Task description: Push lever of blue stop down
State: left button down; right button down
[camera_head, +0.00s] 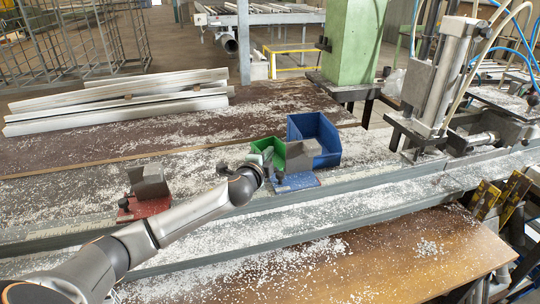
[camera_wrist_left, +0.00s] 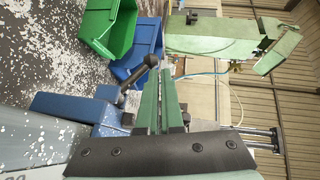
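The blue stop (camera_head: 297,183) sits on the grey rail in the head view, with a grey block above its blue base. It also shows at the left of the left wrist view (camera_wrist_left: 75,108). Its dark lever (camera_wrist_left: 139,78) ends in a round black knob and sticks up at an angle beside my fingertips; I cannot tell whether they touch. My left gripper (camera_head: 265,158) is just left of the blue stop. Its green fingers (camera_wrist_left: 161,76) lie close together with nothing seen between them. My right gripper is out of view.
A red stop (camera_head: 145,206) sits further left on the rail. A green bin (camera_head: 268,146) and a blue bin (camera_head: 327,131) stand right behind the blue stop. A clamp cylinder (camera_head: 445,85) stands at the right. White chips cover the bench; its front wooden part (camera_head: 380,262) is clear of obstacles.

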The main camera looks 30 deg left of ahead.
pick_arm(q)
jog(key=shift+w+a+f, duration=0.4)
jog(key=shift+w+a, duration=0.1)
jog(key=shift+a, duration=0.1)
jog(key=shift+w+a+f, duration=0.4)
jog(key=shift+w+a, duration=0.05)
jog(key=shift+a, duration=0.15)
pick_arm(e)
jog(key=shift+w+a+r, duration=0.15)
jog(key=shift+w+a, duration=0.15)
pick_arm(q)
jog(key=shift+f, duration=0.1)
